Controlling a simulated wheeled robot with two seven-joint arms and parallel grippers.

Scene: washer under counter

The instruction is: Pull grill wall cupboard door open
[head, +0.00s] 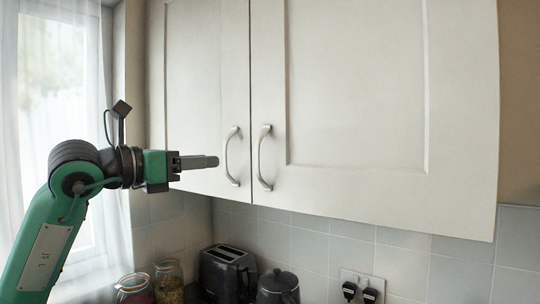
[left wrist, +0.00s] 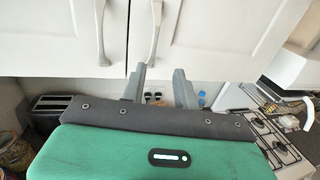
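The wall cupboard has two cream doors, both shut, a left door (head: 205,70) and a wider right door (head: 355,85). Each has a curved metal handle near the seam: the left handle (head: 232,157) and the right handle (head: 264,157). My left gripper (head: 214,161) points right, its tips just left of the left handle in the head view. In the left wrist view, its two fingers (left wrist: 160,72) stand apart with nothing seen between them. The left handle (left wrist: 100,33) and right handle (left wrist: 154,33) show above the fingers there. My right gripper is out of view.
Below the cupboard are a toaster (head: 227,272), a dark kettle (head: 278,287), glass jars (head: 168,280) and plugged sockets (head: 360,289). A curtained window (head: 60,90) is at left. A hob (left wrist: 280,140) shows at right in the left wrist view.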

